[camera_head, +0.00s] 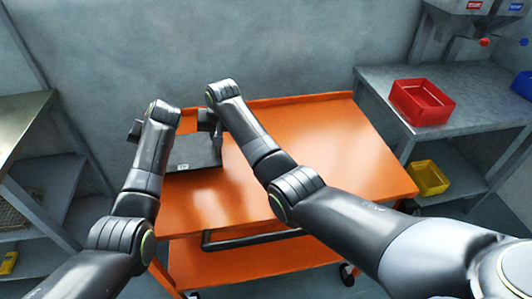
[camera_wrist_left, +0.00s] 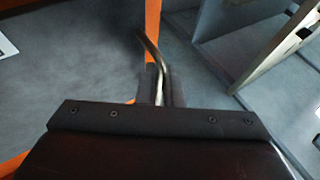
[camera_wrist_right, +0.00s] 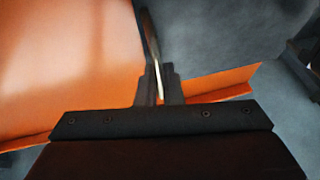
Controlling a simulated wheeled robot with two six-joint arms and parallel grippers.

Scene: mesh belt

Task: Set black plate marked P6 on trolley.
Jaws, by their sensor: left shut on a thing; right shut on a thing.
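A black plate (camera_head: 197,153) with a small white label lies flat at the left end of the orange trolley's (camera_head: 300,145) top. The label is too small to read surely. I cannot tell whether the plate rests on the top or hangs just above it. My right gripper (camera_head: 217,138) is at the plate's right side, shut on a thin curved handle-like part (camera_wrist_right: 151,45). My left gripper (camera_wrist_left: 160,95) is at the plate's left side, largely hidden by my arm in the head view, and is shut on a similar thin part (camera_wrist_left: 152,50).
A grey bench (camera_head: 370,80) on the right bears a red bin (camera_head: 422,103); a yellow bin (camera_head: 428,178) is on its lower shelf. A metal table (camera_head: 22,115) stands at the left. A grey wall (camera_head: 200,45) is behind. The trolley's middle and right are clear.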

